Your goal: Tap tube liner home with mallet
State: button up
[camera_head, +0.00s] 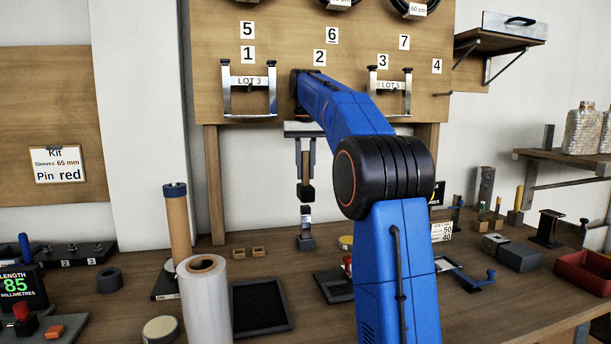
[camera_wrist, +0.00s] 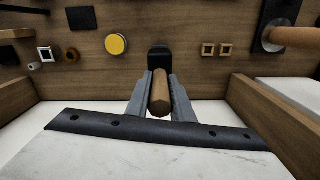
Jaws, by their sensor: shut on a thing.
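My gripper (camera_head: 305,172) hangs above the middle of the bench, fingers down, shut on the wooden handle of a mallet (camera_head: 306,193). The mallet hangs upright with its black head lowest. In the wrist view the handle (camera_wrist: 160,92) sits between the fingers, with the dark head (camera_wrist: 160,58) beyond. Directly below the head in the head view stands a short metal upright on a dark base (camera_head: 306,243). It looks like the tube piece, but I cannot tell whether a liner sits in its top, or whether the mallet touches it. The wrist view does not show it clearly.
Two small wooden blocks (camera_head: 257,251) lie left of the upright. A tall brown tube (camera_head: 179,225) and a pale roll (camera_head: 205,300) stand farther left. A dark tray (camera_head: 262,306) lies in front. Racks (camera_head: 249,92) hang on the board behind. A red bin (camera_head: 585,272) is at right.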

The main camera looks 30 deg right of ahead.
jog(key=shift+r, duration=1.95)
jog(key=shift+s, duration=0.1)
